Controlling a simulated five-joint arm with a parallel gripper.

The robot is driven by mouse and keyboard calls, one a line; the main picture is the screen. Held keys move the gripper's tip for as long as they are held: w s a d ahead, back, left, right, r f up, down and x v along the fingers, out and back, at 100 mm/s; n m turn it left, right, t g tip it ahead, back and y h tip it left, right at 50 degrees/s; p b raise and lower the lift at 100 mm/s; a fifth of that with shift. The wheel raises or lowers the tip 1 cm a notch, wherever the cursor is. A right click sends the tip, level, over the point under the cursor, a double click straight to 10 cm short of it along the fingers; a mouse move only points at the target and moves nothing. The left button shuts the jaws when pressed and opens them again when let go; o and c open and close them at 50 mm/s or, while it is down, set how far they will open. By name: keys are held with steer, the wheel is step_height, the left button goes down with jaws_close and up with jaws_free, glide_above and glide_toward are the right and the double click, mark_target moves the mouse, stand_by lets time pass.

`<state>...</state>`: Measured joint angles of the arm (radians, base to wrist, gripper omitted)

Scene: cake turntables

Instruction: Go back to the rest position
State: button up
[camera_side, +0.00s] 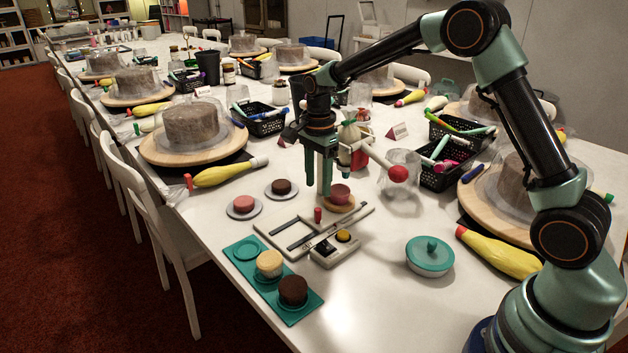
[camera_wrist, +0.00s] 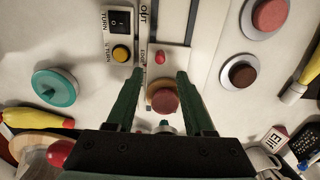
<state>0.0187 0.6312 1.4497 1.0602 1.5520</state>
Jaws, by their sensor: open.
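My gripper (camera_side: 318,178) points down over the long white table, its two green fingers apart. In the wrist view my gripper (camera_wrist: 160,75) shows open, with a reddish-pink cake (camera_wrist: 164,101) seen between and below the fingers. My arm reaches out from the right.
A white slotted frame (camera_side: 360,212) with a red knob and a switch box (camera_side: 336,248) lies in front. A teal tray (camera_side: 246,262) holds cream and brown cakes.

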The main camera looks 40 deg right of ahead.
steer(key=s+r+n+t, duration=0.4)
steer(key=s+r+n, duration=0.8)
steer(key=s+r, duration=0.15)
steer(key=s+n+t, duration=0.1)
steer(key=s+n, duration=0.5)
steer(key=shift+s+a+f+t, duration=0.15)
steer(key=shift+s+a+t, duration=0.2)
steer(key=shift+a, duration=0.1)
